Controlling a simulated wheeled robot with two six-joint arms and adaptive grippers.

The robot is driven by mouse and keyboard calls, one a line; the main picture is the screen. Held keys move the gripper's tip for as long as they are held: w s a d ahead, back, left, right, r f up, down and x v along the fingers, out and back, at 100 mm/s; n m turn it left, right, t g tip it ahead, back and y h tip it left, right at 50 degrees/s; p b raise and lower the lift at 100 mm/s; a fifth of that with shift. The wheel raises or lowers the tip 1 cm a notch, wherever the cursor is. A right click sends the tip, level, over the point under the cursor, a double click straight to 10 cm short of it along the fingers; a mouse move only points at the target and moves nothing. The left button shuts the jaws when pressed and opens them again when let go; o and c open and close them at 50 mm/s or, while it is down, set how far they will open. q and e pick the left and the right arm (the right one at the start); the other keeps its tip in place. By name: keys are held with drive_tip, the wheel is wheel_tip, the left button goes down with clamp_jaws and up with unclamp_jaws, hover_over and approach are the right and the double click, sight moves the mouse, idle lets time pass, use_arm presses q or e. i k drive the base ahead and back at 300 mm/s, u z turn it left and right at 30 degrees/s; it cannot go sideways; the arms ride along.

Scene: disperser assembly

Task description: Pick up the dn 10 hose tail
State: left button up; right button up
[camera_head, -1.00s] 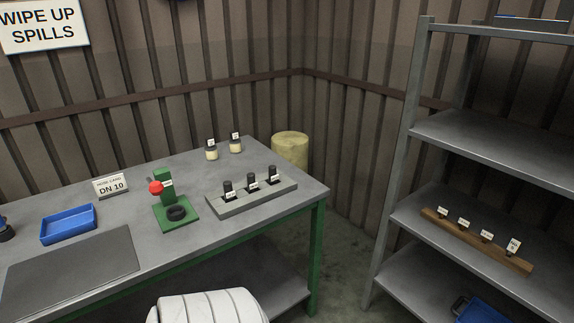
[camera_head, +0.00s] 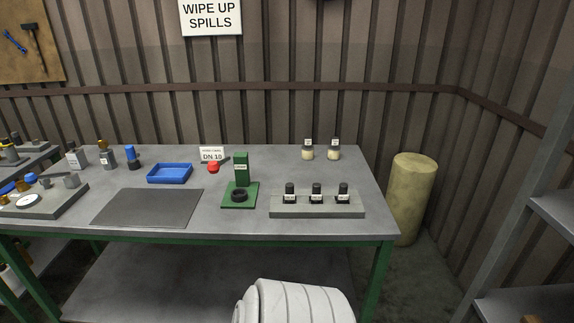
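No part in view can be told for certain as the DN 10 hose tail. A small white card (camera_head: 211,154) reading "DN 10" stands toward the back of the grey table (camera_head: 235,222). Several small dark parts with white labels, including a black one (camera_head: 316,193), stand in a row on a grey block (camera_head: 317,210) at the table's right. Their labels are too small to read. Neither of my grippers is in view.
A green press-like stand (camera_head: 241,170) with a red knob and black ring stands mid-table. A blue tray (camera_head: 170,173), dark mat (camera_head: 148,207) and two small jars (camera_head: 307,150) share the table. A yellowish drum (camera_head: 408,195) stands right of it; metal shelving (camera_head: 512,225) is at far right.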

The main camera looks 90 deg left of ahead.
sight(289, 197)
drive_tip(key=u, duration=0.75)
drive_tip(key=i, duration=0.75)
drive_tip(key=u, duration=0.95)
